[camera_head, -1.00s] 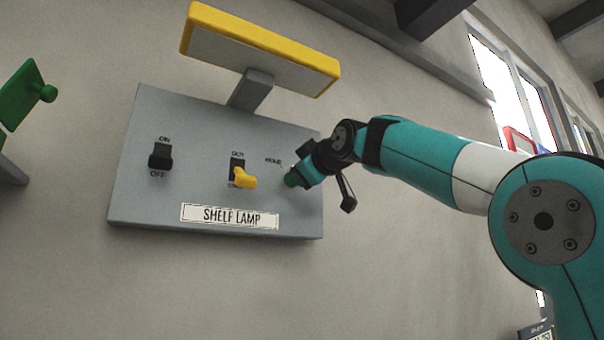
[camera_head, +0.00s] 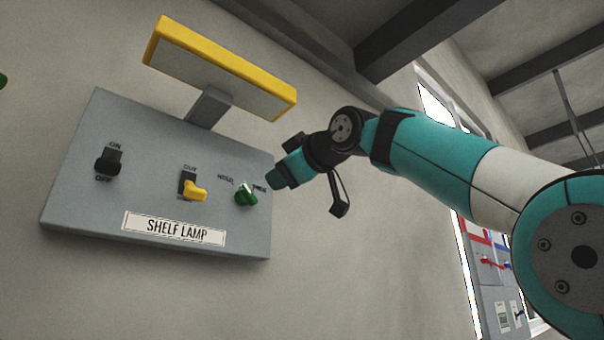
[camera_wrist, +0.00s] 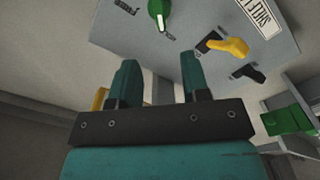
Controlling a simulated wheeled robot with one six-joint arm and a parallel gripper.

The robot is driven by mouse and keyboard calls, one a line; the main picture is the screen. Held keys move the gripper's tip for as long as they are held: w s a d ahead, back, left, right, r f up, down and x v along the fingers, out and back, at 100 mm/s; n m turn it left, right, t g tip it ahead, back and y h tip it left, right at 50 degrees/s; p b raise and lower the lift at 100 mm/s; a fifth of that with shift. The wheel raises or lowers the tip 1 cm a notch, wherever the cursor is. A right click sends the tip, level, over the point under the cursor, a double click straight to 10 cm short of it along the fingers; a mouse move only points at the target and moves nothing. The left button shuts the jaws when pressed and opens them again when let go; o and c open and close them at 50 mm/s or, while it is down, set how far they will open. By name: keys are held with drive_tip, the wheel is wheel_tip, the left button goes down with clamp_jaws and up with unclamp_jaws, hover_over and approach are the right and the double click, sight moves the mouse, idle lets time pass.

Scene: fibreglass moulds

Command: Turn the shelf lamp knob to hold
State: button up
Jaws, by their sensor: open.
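The green knob (camera_head: 246,196) sits at the right end of the grey shelf lamp panel (camera_head: 75,205). Its white mark is on its upper side and appears to point toward the HOLD label (camera_head: 225,178), up and left of it. In the wrist view the knob (camera_wrist: 157,12) is at the top, beyond the fingertips. My gripper (camera_head: 278,180) is open and empty, just right of the knob and apart from it. In the wrist view its two teal fingers (camera_wrist: 160,75) stand apart with nothing between them.
Left of the knob are a yellow lever (camera_head: 195,190) and a black ON/OFF switch (camera_head: 108,161). A SHELF LAMP plate (camera_head: 175,228) is below them. A yellow-framed lamp (camera_head: 220,75) juts out above the panel. Free wall lies below.

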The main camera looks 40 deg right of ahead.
drive_tip(key=shift+s+p, duration=0.3)
drive_tip(key=shift+s, duration=2.5)
drive_tip(key=w+a+f+m+g+y, duration=0.1)
drive_tip(key=w+a+f+g+y, duration=0.2)
drive_tip(key=f, duration=0.7)
drive_tip(key=a+f+m+g, duration=0.1)
drive_tip(key=a+f+g, duration=0.25)
drive_tip(key=f, duration=0.75)
drive_tip(key=w+a+f+g+y, duration=0.2)
drive_tip(key=a+f+g, duration=0.15)
drive_tip(key=f, duration=0.65)
drive_tip(key=s+a+f+g, duration=0.4)
drive_tip(key=s+f, duration=0.5)
drive_tip(key=f, duration=0.2)
drive_tip(key=s+a+f+g, duration=0.3)
drive_tip(key=s+f, duration=0.6)
drive_tip(key=f, duration=0.3)
drive_tip(key=shift+a+f+g+h, duration=0.3)
drive_tip(key=shift+a+g+h, duration=0.1)
drive_tip(key=shift+g, duration=0.1)
